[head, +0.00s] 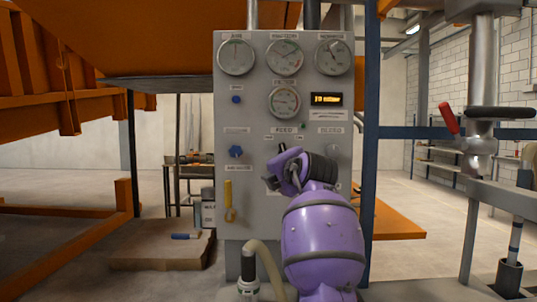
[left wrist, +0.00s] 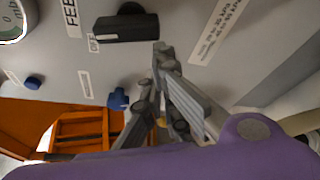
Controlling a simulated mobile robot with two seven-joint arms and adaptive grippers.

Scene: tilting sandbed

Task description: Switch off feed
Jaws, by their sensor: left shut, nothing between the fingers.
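The feed switch is a long black knob (left wrist: 128,28) on the grey control panel, below the FEED label (head: 285,129). In the left wrist view its left end lies beside a small label (left wrist: 93,43), partly hidden, that seems to read OFF. In the head view my arm covers most of the knob. My left gripper (head: 277,181) is shut and empty in front of the panel. In the left wrist view its fingertips (left wrist: 157,62) are just below the knob's right part; I cannot tell whether they touch it. My right gripper is not in view.
The grey panel (head: 225,110) carries several gauges, a lit display (head: 326,99), a blue valve knob (head: 235,151) and a yellow handle (head: 229,200) left of my arm. A blue post (head: 371,100) stands to the right. A red-handled clamp (head: 449,118) is farther right.

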